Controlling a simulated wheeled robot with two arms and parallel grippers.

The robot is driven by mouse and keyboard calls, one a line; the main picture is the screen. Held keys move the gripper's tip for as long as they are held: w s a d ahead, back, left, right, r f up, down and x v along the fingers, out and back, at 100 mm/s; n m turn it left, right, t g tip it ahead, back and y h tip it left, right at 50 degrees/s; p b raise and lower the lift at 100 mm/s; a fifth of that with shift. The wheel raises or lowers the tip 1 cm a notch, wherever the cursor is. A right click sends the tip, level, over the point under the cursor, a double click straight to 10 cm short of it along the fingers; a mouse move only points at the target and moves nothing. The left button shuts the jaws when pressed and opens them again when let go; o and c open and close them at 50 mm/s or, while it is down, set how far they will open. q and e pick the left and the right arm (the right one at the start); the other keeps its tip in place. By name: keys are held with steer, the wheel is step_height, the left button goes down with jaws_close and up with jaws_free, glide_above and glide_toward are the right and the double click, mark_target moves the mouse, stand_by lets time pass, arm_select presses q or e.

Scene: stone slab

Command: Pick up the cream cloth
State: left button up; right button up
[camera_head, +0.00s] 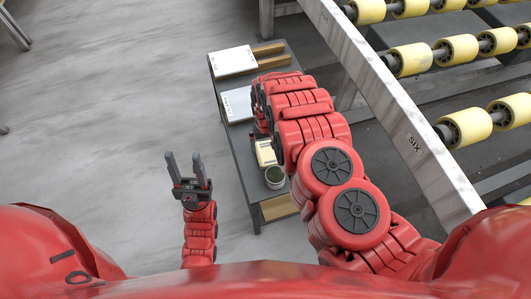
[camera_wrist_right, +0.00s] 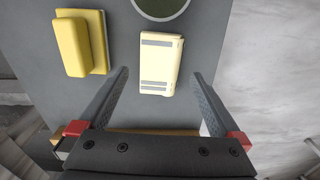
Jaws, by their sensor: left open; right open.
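The cream cloth (camera_wrist_right: 160,62) is a small folded rectangle with grey stripes, lying flat on the dark slab in the right wrist view. In the head view the cloth (camera_head: 265,153) lies beside my right arm, partly hidden by it. My right gripper (camera_wrist_right: 159,74) is open. In its wrist view the cloth appears between and beyond its two fingertips, and nothing is held. My left gripper (camera_head: 183,158) is open and empty, left of the slab over the floor.
A round container with green inside (camera_head: 275,177) stands close to the cloth. A yellow block (camera_wrist_right: 80,45) lies on its other side. Two white labelled boxes (camera_head: 233,61) (camera_head: 238,104) lie farther along the dark slab (camera_head: 245,175). A roller conveyor (camera_head: 400,115) runs along the right.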

mark_target(266, 155)
steer(key=shift+w+f, duration=0.1)
steer(key=shift+f, duration=3.1)
steer(key=c, duration=1.2)
steer(key=shift+r, duration=0.1)
steer(key=shift+w+r, duration=0.1)
steer(key=shift+r, duration=0.4)
step_height(266, 155, up, 9)
steer(key=shift+f, duration=0.1)
